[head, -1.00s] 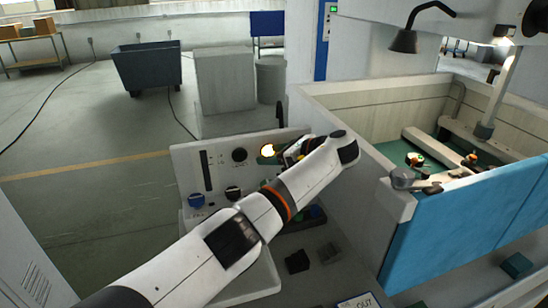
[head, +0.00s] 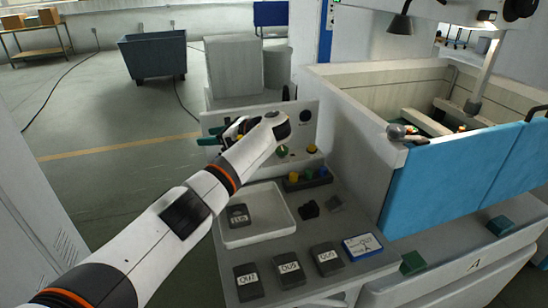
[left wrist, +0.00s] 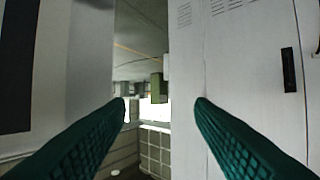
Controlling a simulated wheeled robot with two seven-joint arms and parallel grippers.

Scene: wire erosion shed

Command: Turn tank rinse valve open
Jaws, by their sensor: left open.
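A grey rounded fitting (head: 398,132) with a short stub sits on the near left corner of the tank (head: 455,165). It may be the rinse valve, but no label is readable and I cannot tell its setting. My left gripper (head: 207,141) is in front of the upright control panel (head: 311,134), well left of the tank corner, its teal fingers pointing left. In the left wrist view the two fingers (left wrist: 160,104) are spread wide with nothing between them. My left arm hides much of the panel. My right gripper is not seen.
The bench below the panel holds a white tray (head: 268,236) with a dark labelled block (head: 238,215), several more dark blocks (head: 289,271), and a blue-edged card (head: 362,247). A lamp (head: 400,24) hangs above the tank. A grey bin (head: 153,57) stands on open floor.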

